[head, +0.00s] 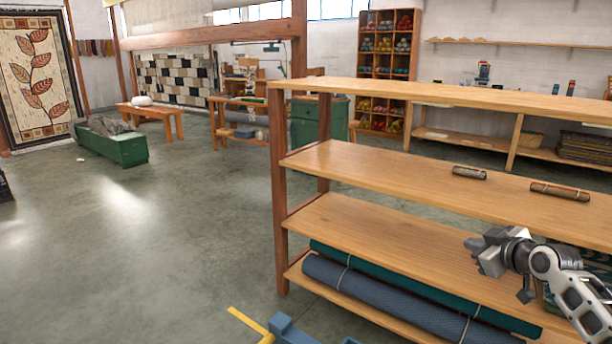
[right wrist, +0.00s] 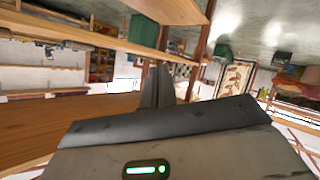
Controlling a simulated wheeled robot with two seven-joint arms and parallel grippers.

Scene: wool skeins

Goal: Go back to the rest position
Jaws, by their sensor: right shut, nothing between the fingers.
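My right gripper (head: 480,256) is at the right of the head view, in front of a wooden shelf unit (head: 380,170). It is shut and nothing shows between its fingers. In the right wrist view its fingers (right wrist: 160,85) lie together, and the room behind them appears upside down. My left gripper is in neither view.
Two small rolled bundles (head: 468,172) (head: 560,190) lie on a middle shelf. A blue roll (head: 390,298) and a green roll (head: 430,297) lie on the bottom shelf. A green trough (head: 115,148) stands far left. The floor (head: 150,240) left of the shelf is open.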

